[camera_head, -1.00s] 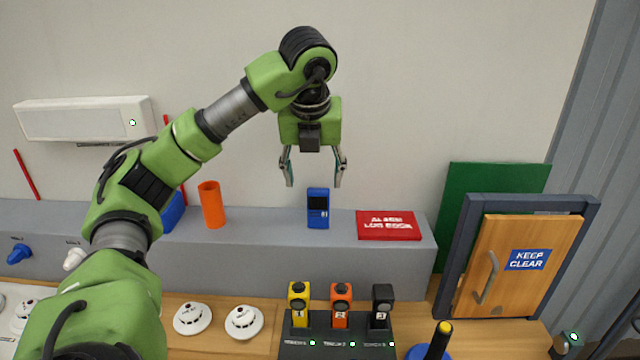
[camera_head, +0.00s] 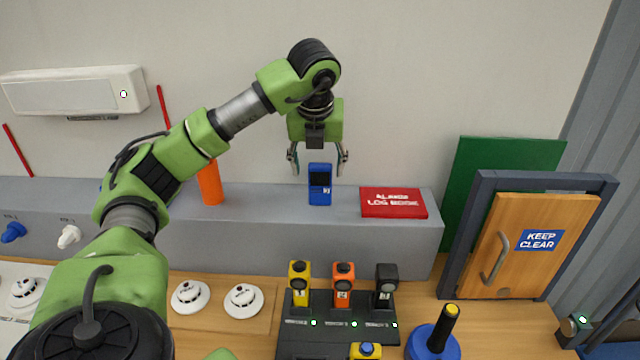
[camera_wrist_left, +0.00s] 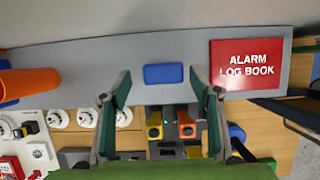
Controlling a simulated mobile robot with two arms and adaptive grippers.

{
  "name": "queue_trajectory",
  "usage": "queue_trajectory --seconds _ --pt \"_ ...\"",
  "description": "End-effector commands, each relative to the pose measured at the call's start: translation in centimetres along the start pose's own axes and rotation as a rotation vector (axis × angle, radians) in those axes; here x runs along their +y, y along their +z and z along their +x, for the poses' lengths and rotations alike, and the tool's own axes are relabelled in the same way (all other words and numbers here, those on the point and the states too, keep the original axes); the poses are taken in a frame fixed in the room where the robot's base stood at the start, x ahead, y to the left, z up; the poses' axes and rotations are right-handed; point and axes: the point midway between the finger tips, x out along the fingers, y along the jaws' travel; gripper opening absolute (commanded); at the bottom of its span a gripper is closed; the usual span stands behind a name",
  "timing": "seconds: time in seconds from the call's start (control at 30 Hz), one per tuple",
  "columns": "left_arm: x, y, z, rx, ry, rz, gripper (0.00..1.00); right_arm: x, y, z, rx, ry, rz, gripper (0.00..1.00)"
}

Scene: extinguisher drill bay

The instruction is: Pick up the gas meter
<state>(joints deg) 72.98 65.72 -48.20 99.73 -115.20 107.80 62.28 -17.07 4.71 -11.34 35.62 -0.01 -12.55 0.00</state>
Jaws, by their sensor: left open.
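The gas meter, a blue handheld box with a dark screen (camera_head: 320,190), stands upright on the grey ledge. In the left wrist view its blue top (camera_wrist_left: 165,73) lies between the fingers, slightly beyond the tips. My left gripper (camera_head: 318,163) points down with its fingers apart, one to each side of the meter's top in the head view. It holds nothing, and I see no clear contact with the meter. My right gripper is not in view.
On the ledge (camera_head: 260,230), an orange cylinder (camera_head: 210,185) stands left of the meter and a red alarm log book (camera_head: 393,202) lies to its right. Below, a dark rack (camera_head: 340,328) holds yellow, orange and black torches. White detectors (camera_head: 243,300) sit on the bench.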

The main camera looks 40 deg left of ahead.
Motion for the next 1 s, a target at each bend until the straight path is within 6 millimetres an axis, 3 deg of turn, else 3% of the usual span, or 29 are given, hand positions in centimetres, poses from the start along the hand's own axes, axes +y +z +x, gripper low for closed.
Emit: queue_trajectory --seconds 0.13,0.3,0.57,0.6,0.77,1.0 --pt "-0.2 -0.3 1.8 0.005 0.005 0.002 0.57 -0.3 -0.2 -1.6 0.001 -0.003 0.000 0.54" --pt "-0.3 -0.4 4.1 0.002 0.002 -0.001 0.57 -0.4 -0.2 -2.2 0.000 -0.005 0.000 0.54" --pt "-0.4 -0.5 4.7 0.001 0.000 0.000 0.57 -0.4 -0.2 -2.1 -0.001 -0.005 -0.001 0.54" --pt "-0.4 -0.5 4.7 0.000 0.000 0.000 0.54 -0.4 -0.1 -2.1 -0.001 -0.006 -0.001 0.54" --pt "-0.4 -0.5 4.7 0.001 0.000 0.000 0.13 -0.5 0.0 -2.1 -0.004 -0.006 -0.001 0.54" --pt "-0.4 -0.4 4.6 0.000 0.000 0.000 0.11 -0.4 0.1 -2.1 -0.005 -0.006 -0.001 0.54"
